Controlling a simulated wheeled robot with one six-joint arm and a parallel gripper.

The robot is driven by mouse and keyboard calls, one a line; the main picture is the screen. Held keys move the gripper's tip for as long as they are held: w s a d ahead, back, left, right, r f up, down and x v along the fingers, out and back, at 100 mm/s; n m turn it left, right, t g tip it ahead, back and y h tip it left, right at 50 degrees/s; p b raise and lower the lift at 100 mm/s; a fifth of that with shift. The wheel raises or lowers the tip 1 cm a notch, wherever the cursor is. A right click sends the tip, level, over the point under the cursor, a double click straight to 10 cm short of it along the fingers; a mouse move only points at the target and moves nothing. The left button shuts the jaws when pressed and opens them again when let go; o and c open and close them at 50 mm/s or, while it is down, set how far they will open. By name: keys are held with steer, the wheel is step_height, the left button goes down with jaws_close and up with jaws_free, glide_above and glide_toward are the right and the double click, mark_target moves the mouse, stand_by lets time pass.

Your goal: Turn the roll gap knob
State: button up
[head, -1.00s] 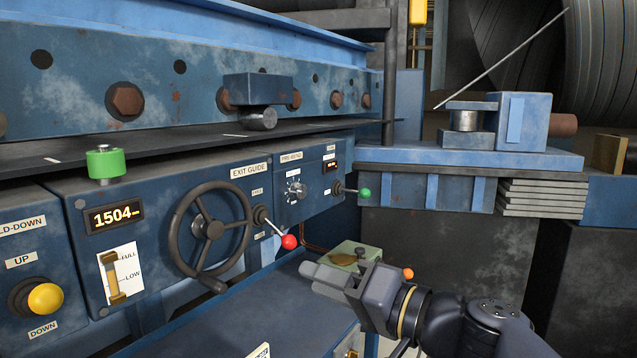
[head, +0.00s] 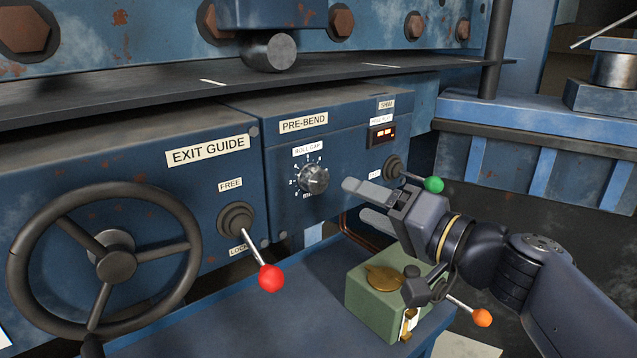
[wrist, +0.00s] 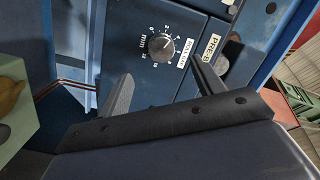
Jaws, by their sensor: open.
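The roll gap knob (head: 313,179) is a small ribbed silver dial with a numbered scale, on the blue PRE-BEND panel (head: 285,216) in the head view. Its ROLL GAP label sits just above it. My gripper (head: 356,203) is open and empty, a little to the right of the knob and apart from it. In the wrist view the knob (wrist: 161,43) shows ahead, above the gap between the two spread fingers of my gripper (wrist: 158,84). The knob is not hidden in either view.
Left of the knob are a red-tipped lever (head: 270,277) and a dark handwheel (head: 115,262). A green-tipped lever (head: 433,184) lies behind my gripper. A green box (head: 374,303) with an orange-tipped lever (head: 481,317) stands below my wrist. The ledge left of it is clear.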

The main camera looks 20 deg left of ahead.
mark_target(319, 185)
steer(key=p+x, duration=0.2)
steer(key=x, duration=0.7)
steer(key=c, duration=1)
